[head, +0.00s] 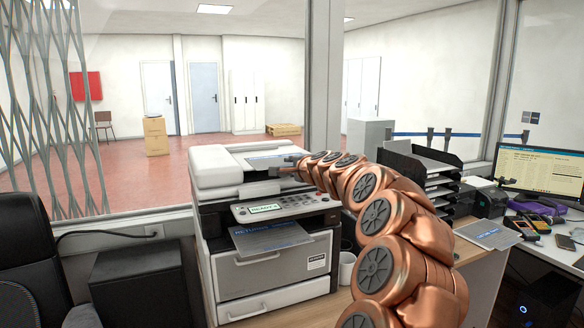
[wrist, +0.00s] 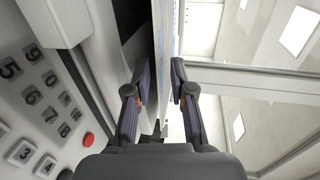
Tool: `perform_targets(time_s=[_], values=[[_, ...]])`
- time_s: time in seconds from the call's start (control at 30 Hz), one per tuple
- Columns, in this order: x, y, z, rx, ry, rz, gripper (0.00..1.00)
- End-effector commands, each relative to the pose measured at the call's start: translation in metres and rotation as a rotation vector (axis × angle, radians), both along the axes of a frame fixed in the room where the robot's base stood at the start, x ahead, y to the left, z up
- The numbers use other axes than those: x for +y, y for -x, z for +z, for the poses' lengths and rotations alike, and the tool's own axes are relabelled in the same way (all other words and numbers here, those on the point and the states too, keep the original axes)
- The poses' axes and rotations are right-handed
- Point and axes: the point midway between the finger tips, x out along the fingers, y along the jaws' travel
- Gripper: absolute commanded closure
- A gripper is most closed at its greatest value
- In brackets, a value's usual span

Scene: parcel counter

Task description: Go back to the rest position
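My gripper (head: 292,163) is at the end of my copper-coloured arm, which reaches in from the lower right to the top of the copier (head: 285,270). In the wrist view its two dark fingers (wrist: 160,75) stand apart. A pale, thin edge with blue marks (wrist: 166,50) shows in the gap between them; I cannot tell whether a finger touches it. In the head view a grey-blue sheet (head: 262,161) lies on top of the copier beside my gripper. Another printed sheet (head: 268,238) lies on the copier's front tray.
The copier's keypad (wrist: 38,110) and red button (wrist: 88,139) are close to my gripper. A black paper tray stack (head: 425,165), a leaflet (head: 488,234) and a monitor (head: 543,170) are at the right. A white mug (head: 347,268) stands beside the copier. A black chair (head: 30,255) is at the left.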

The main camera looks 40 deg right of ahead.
Motion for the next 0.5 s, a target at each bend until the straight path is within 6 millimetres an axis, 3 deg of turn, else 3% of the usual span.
perform_targets(time_s=[0.1,0.3,0.5], values=[[0.0000,0.0000,-0.0002,0.000,0.000,0.000,0.78],[0.0000,0.0001,-0.0003,0.000,0.000,0.000,0.99],[0.0000,0.0002,-0.0003,0.001,0.000,0.000,1.00]])
